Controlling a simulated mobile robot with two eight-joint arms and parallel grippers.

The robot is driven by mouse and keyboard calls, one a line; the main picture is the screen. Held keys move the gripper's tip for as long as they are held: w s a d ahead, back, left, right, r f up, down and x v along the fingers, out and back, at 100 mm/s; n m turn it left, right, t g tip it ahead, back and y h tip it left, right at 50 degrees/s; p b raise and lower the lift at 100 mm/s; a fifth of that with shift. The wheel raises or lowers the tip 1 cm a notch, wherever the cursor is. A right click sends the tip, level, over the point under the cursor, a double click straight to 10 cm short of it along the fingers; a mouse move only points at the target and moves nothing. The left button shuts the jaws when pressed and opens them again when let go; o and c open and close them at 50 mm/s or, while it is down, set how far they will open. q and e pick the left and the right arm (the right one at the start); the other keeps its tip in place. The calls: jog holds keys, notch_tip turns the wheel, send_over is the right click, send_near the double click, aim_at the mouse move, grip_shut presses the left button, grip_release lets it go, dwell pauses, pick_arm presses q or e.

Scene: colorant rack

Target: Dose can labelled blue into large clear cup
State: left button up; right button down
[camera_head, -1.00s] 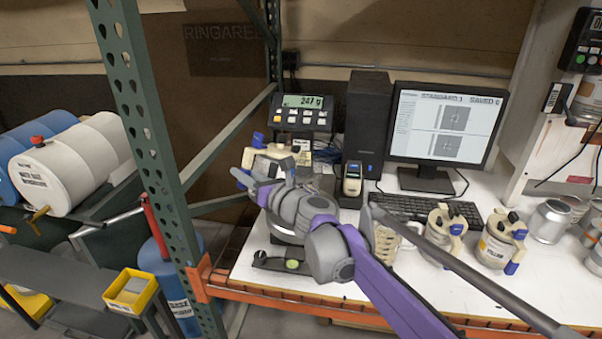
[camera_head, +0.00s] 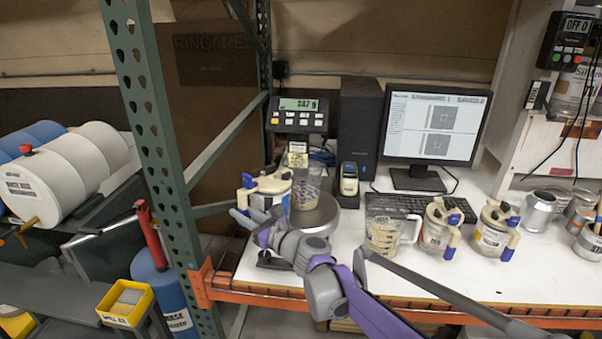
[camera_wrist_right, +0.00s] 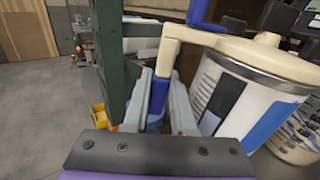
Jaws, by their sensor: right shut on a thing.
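The can with the blue label (camera_head: 272,190) has a cream lid and blue handles. It looks about upright at the left of the scale in the head view, and its blue label patch also shows in the right wrist view (camera_wrist_right: 270,125). My right gripper (camera_head: 258,222) is shut on its blue handle, and the fingers show around that handle in the right wrist view (camera_wrist_right: 163,105). A clear graduated cup (camera_head: 307,188) stands on the round scale plate (camera_head: 317,222), just right of the can. Another clear cup with a handle (camera_head: 383,235) stands on the table. My left gripper is not in view.
The scale display (camera_head: 299,104) shows about 247 g. Two more lidded cans (camera_head: 438,230) (camera_head: 494,230) stand right of the handled cup. A monitor (camera_head: 435,125) and keyboard (camera_head: 425,207) are behind. A green rack post (camera_head: 160,150) stands left.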

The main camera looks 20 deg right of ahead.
aim_at(244, 198)
jog(key=shift+r+p, duration=1.35)
jog(key=shift+r, duration=1.15)
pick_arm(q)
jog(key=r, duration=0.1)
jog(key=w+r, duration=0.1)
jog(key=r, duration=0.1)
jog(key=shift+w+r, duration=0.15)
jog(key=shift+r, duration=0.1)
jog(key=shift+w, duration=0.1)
pick_arm(e)
jog(key=shift+d+f, duration=0.1)
jog(key=shift+f, duration=0.05)
